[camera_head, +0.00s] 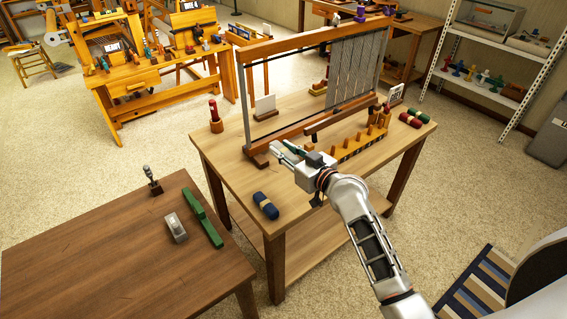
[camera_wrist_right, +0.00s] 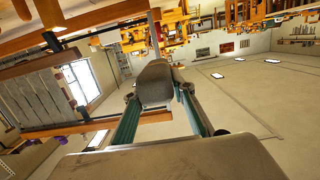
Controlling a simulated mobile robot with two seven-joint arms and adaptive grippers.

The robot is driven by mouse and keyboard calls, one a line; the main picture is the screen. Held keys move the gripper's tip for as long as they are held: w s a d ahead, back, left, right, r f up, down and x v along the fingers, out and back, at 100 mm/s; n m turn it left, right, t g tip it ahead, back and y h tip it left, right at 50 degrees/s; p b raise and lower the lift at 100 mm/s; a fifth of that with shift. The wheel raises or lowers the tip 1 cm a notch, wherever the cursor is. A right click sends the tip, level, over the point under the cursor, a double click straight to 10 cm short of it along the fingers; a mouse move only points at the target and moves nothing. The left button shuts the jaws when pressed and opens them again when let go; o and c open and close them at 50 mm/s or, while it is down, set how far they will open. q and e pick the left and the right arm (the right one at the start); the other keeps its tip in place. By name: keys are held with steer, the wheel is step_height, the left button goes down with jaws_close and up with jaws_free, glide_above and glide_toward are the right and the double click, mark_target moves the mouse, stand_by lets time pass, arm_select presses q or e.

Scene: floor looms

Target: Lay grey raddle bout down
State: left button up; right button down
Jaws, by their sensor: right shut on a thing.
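My right gripper (camera_head: 282,153) is above the light wooden table (camera_head: 228,150), by the front left foot of the upright wooden frame. In the wrist view, its two green-edged fingers (camera_wrist_right: 155,100) are shut on the grey raddle bout (camera_wrist_right: 155,85), a rounded grey bundle held between the tips. In the head view the grey bout is too small and covered to make out clearly. The raddle (camera_head: 362,146), an orange bar with several pegs, lies right of the gripper. My left gripper is not in view.
A dark blue bout (camera_head: 266,205) lies near the table's front left corner. Red (camera_head: 409,120) and green (camera_head: 420,115) bouts lie at the right end. The upright wooden frame (camera_head: 312,80) stands across the table. A peg holder (camera_head: 216,124) stands at left; bare tabletop lies between.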

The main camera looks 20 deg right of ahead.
steer(key=shift+r, duration=0.7)
steer(key=shift+s, duration=0.1)
steer(key=shift+s+a, duration=0.1)
steer(key=shift+s, duration=0.25)
steer(key=s+d+r+m+t+h, duration=0.1)
steer(key=s+d+r+m+h, duration=0.15)
steer(key=s, duration=0.75)
steer(key=s+d+r+m+h, duration=0.2)
steer(key=s+d+h, duration=0.1)
steer(key=s, duration=0.7)
steer(key=w+a+f+n+y, duration=0.1)
steer(key=w, duration=0.5)
steer(key=w+a+f+n+y, duration=0.2)
steer(key=w, duration=0.5)
steer(key=w+a+f+n+y, duration=0.1)
steer(key=w+a+y, duration=0.1)
steer(key=w, duration=0.5)
steer(key=shift+w+a+f+n+g, duration=0.15)
steer(key=shift+f+n+g, duration=0.1)
steer(key=shift+g, duration=0.15)
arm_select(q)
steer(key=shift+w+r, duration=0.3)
arm_select(e)
steer(key=shift+w+r+y, duration=0.1)
steer(key=shift+w+y, duration=0.15)
steer(key=shift+w, duration=0.1)
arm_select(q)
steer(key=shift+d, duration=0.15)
